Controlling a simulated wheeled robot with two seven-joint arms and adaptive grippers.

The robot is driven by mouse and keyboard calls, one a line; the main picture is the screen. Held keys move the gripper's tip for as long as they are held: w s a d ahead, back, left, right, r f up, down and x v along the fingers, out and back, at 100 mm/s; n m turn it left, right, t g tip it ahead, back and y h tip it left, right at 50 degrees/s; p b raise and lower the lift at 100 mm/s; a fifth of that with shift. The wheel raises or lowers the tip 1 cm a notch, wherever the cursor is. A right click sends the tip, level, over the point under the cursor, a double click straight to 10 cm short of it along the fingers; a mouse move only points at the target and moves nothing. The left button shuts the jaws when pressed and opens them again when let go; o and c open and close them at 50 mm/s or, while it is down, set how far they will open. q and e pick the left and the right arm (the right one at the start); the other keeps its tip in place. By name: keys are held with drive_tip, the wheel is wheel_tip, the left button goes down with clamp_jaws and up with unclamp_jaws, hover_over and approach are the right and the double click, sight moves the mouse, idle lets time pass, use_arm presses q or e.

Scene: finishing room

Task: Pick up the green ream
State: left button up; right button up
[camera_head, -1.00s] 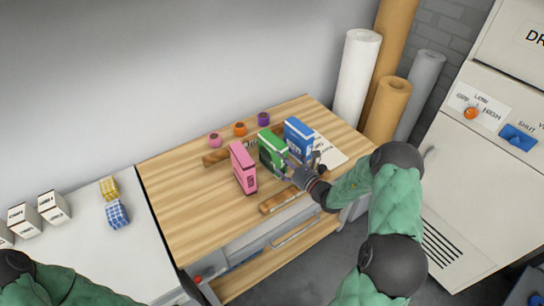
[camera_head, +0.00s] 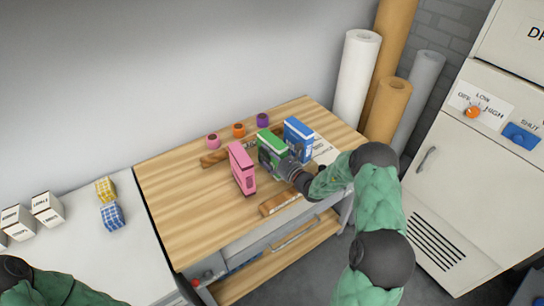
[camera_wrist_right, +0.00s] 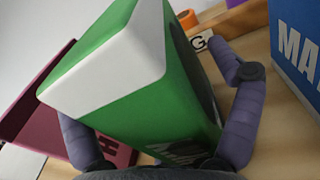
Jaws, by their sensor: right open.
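The green ream (camera_head: 268,142) stands upright on the wooden worktable (camera_head: 180,200), between a pink ream (camera_head: 241,168) and a blue ream (camera_head: 298,136). My right gripper (camera_head: 279,160) is at the near side of the green ream and hides its lower part. In the right wrist view the green ream (camera_wrist_right: 120,75) fills the middle, with one finger of the open right gripper (camera_wrist_right: 148,88) on each side of it. Whether either finger touches it is hard to tell. My left arm shows at the bottom left, but its gripper is out of view.
The pink ream (camera_wrist_right: 35,105) and blue ream (camera_wrist_right: 296,45) stand close on either side of the fingers. Small pink (camera_head: 213,141), orange (camera_head: 239,130) and purple (camera_head: 263,119) rolls line the back. A wooden strip (camera_head: 280,203) lies in front. The table's left part is clear.

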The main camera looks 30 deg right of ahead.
drive_tip(key=c, duration=1.6)
drive_tip(key=shift+r, duration=0.15)
drive_tip(key=shift+c, duration=0.2)
